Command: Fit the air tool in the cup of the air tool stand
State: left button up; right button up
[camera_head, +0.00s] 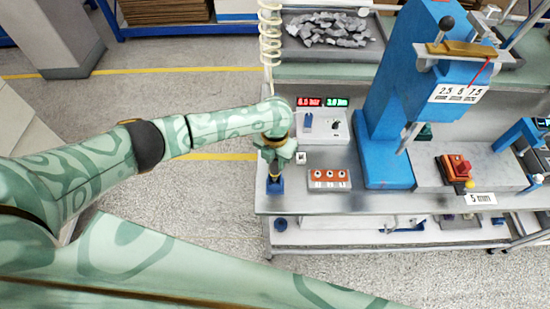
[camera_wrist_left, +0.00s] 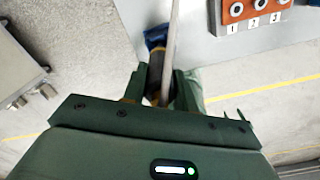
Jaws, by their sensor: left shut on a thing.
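My left gripper (camera_head: 277,156) is over the left end of the workbench, pointing down. It is shut on the air tool (camera_head: 275,170), a slim dark body with brass-coloured parts. In the left wrist view the tool (camera_wrist_left: 156,68) stands between the fingers (camera_wrist_left: 160,88), with a pale hose running past it. A blue piece, which looks like the air tool stand (camera_head: 275,186), is directly below the tool at the bench's left edge; it also shows in the left wrist view (camera_wrist_left: 156,36). I cannot tell whether the tool's lower end is inside the cup. My right gripper is not in view.
An orange block with three numbered holes (camera_head: 329,179) lies right of the tool. Behind it is a white box (camera_head: 322,127) under red and green displays. A blue press (camera_head: 385,130) stands farther right. A coiled hose (camera_head: 270,45) hangs above the bench's left end.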

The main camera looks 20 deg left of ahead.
pick_arm(q)
jog(key=shift+f+b, duration=1.05)
jog(key=shift+f, duration=0.35)
jog(key=o, duration=1)
jog(key=shift+r, duration=0.1)
jog(key=shift+o, duration=0.2)
notch_tip(320, 180, up, 16)
jog(key=p, duration=0.3)
jog(key=shift+r, duration=0.15)
